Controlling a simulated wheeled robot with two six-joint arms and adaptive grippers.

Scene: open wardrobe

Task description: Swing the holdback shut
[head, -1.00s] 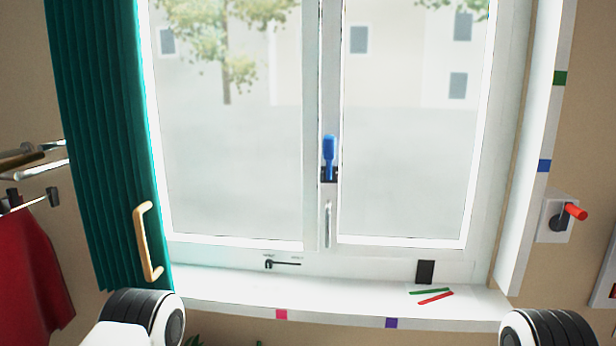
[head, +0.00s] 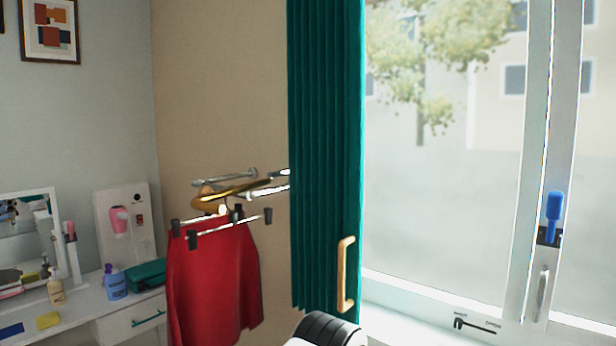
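The teal pleated curtain (head: 325,150) hangs gathered at the left side of the window in the head view. A tan bar handle (head: 346,275) is on its right edge, near the bottom. Metal bars (head: 226,178) stick out from the beige wall left of the curtain, and their right ends meet its edge. I cannot tell for sure which part is the holdback. A black hooked lever (head: 475,325) with small unreadable labels is on the lower window frame. Only a rounded link of my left arm shows at the bottom; neither gripper is in view.
A red garment (head: 213,285) hangs from a clip hanger beside the bars. A blue window handle (head: 554,206) stands upright at right. A white dressing table (head: 110,325) with a mirror (head: 27,235), bottles and a teal case (head: 138,274) fills the lower left.

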